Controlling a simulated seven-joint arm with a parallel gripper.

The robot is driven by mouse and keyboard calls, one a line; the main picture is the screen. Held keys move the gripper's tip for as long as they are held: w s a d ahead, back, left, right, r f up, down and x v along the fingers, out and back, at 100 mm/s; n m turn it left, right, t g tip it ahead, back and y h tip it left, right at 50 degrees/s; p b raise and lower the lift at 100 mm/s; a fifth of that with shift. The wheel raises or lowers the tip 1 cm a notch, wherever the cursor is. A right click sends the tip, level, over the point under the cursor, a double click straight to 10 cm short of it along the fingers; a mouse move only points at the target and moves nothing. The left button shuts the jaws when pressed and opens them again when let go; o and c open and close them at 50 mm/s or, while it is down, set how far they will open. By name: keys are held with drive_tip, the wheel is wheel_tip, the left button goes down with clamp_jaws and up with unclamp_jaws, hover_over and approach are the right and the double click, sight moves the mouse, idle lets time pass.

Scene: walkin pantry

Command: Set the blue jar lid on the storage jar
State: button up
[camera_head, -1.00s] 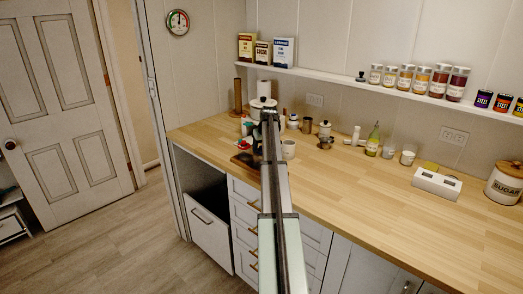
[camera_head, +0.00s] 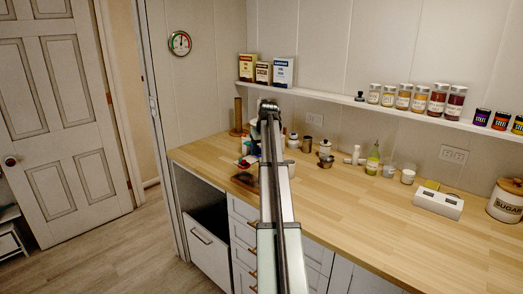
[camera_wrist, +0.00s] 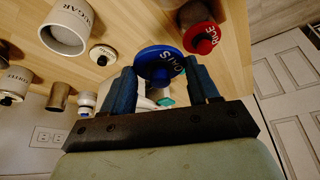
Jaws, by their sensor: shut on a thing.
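The lid sits tilted between the two dark blue fingers, above the counter. In the wrist view, an open-mouthed white jar (camera_wrist: 62,40) with partly legible lettering stands at upper left, apart from the lid.
The wooden counter (camera_head: 350,215) has clear room at front. A shelf (camera_head: 340,98) runs above.

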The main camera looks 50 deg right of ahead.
sight(260, 151)
drive_tip(key=s+a, duration=0.2)
drive_tip(key=s+a+r, duration=0.1)
drive_tip(key=a, duration=0.1)
drive_tip(key=shift+s+a+r, duration=0.2)
drive_tip(key=shift+s+a, duration=0.05)
drive_tip(key=shift+s, duration=0.1)
wheel_tip(260, 151, down, 6)
idle(0.4)
drive_tip(key=shift+f, duration=0.6)
idle(2.0)
drive_tip(key=o, duration=1.1)
drive_tip(key=shift+o, duration=0.3)
drive_tip(key=shift+o, duration=0.7)
drive_tip(key=shift+r, duration=0.1)
drive_tip(key=shift+r, duration=3.4)
